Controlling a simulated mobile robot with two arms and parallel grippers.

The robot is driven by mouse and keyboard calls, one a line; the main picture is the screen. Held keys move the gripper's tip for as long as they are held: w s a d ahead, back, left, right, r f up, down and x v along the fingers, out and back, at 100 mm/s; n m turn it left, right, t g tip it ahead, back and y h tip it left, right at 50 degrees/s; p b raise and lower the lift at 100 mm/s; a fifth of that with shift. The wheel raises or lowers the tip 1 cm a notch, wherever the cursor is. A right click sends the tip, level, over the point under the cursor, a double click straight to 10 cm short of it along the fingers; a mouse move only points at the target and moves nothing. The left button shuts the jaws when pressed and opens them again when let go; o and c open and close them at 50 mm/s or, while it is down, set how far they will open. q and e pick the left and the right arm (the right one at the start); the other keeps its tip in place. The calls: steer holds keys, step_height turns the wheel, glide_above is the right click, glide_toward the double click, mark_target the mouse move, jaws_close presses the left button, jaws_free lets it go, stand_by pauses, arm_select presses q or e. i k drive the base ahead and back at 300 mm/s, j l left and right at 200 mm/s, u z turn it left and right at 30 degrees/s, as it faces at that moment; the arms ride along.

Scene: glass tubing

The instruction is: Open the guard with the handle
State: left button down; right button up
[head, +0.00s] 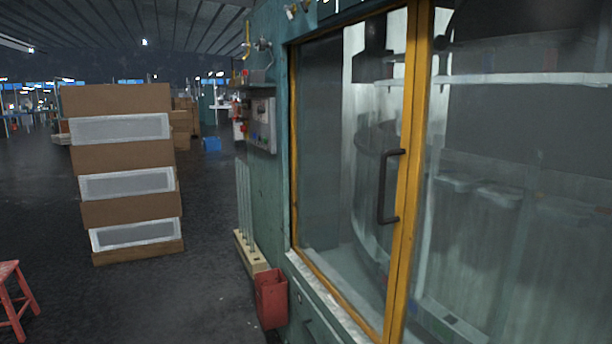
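The guard (350,150) is a glazed panel in a yellow frame on the front of a green machine on the right of the head view. A dark vertical bar handle (383,187) is fixed near the panel's right edge, next to the yellow upright. The panel looks closed, its frame lying against the neighbouring yellow-framed glass (520,190). Neither of my grippers shows in this view, so nothing is seen touching the handle.
A red bin (271,299) stands on the floor by the machine's left corner, beside a wooden rack (251,252) with glass tubes. Stacked brown boxes (128,158) stand at the left. A red stool (14,300) is at lower left. The floor between is clear.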

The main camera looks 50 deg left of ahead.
mark_target(404, 152)
steer(key=u, duration=1.55)
